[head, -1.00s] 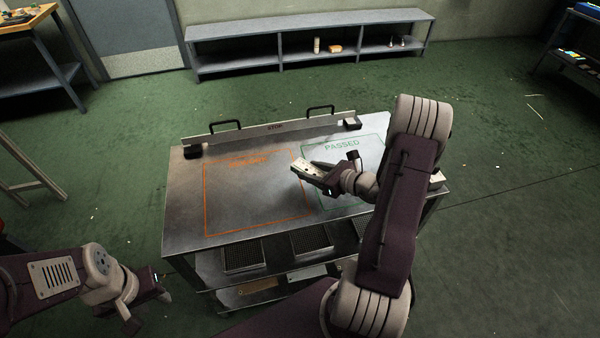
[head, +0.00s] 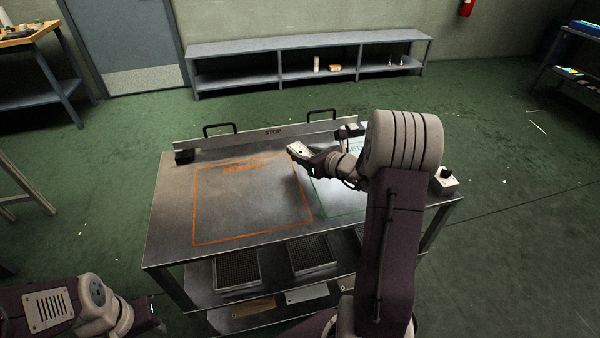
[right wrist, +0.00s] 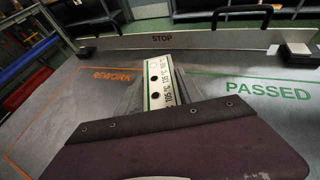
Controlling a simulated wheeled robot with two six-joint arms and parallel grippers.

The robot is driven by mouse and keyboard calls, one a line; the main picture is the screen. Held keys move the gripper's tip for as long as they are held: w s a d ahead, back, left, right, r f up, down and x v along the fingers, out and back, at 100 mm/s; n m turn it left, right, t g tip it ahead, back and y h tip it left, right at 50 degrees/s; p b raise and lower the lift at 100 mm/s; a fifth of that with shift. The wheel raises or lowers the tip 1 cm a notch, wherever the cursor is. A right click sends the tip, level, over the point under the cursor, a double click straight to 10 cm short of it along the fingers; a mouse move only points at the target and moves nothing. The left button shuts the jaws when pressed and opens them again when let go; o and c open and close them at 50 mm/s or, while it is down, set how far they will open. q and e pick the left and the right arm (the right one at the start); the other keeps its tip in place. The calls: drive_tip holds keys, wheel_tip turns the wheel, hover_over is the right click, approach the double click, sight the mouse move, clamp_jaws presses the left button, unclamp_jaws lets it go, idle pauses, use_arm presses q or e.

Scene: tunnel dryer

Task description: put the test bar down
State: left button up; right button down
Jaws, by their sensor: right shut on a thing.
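The test bar is pale with dark round spots and printed temperatures along a green edge. It shows in the right wrist view (right wrist: 159,88) and as a small light piece in the head view (head: 299,149). My right gripper (head: 308,154) is shut on it, above the steel table (head: 165,215) near the border between the orange REWORK outline (head: 197,210) and the green PASSED outline (head: 340,216). In the right wrist view the bar points toward the STOP rail (right wrist: 205,42). My left gripper (head: 150,318) is low at the left, off the table; its jaws are unclear.
The STOP rail with two black handles crosses the table's far edge. Dark trays (head: 236,270) sit on the shelf below. The REWORK area is bare.

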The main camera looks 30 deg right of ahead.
sight(300, 173)
drive_tip(key=shift+w+a+f, duration=0.45)
drive_tip(key=shift+a+f, duration=0.1)
drive_tip(key=shift+a, duration=0.15)
wheel_tip(300, 173, down, 4)
drive_tip(key=shift+r+b, duration=0.1)
drive_tip(key=shift+b, duration=0.7)
drive_tip(key=shift+f, duration=0.2)
drive_tip(key=c, duration=0.8)
unclamp_jaws()
drive_tip(key=shift+o, duration=0.2)
drive_tip(key=shift+r, duration=0.1)
